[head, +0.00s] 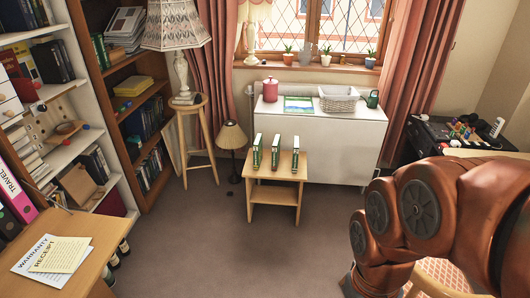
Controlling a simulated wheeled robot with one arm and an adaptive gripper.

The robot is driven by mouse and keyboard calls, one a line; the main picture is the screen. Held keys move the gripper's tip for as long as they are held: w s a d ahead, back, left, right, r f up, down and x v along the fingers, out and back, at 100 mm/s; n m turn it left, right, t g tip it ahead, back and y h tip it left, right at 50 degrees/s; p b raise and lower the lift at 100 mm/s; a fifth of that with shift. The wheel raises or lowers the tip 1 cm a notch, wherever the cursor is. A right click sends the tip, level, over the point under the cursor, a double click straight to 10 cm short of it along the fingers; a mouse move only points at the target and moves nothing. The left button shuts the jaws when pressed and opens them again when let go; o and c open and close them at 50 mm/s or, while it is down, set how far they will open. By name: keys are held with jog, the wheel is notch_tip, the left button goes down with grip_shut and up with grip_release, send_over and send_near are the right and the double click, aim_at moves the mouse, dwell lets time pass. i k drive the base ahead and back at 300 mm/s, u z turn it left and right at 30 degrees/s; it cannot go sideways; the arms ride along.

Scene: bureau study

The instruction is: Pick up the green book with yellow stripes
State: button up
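Three green books stand upright and apart on a small wooden side table (284,174) in the middle of the head view. They are the left book (257,151), the middle book (276,151) and the right book (295,160). Each shows pale marks on its narrow side. They are too small for me to tell which has yellow stripes. My arm fills the lower right of the view, well apart from the books. My gripper is not in view.
A white cabinet (330,148) stands behind the side table, under the window. A lamp (232,140) and a wooden stool (193,125) stand to the left. A desk edge (90,235) with papers is at lower left. The carpet (230,250) in front is clear.

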aim_at(257, 145)
jog(key=u, duration=0.15)
jog(key=i, duration=2.25)
jog(key=u, duration=0.55)
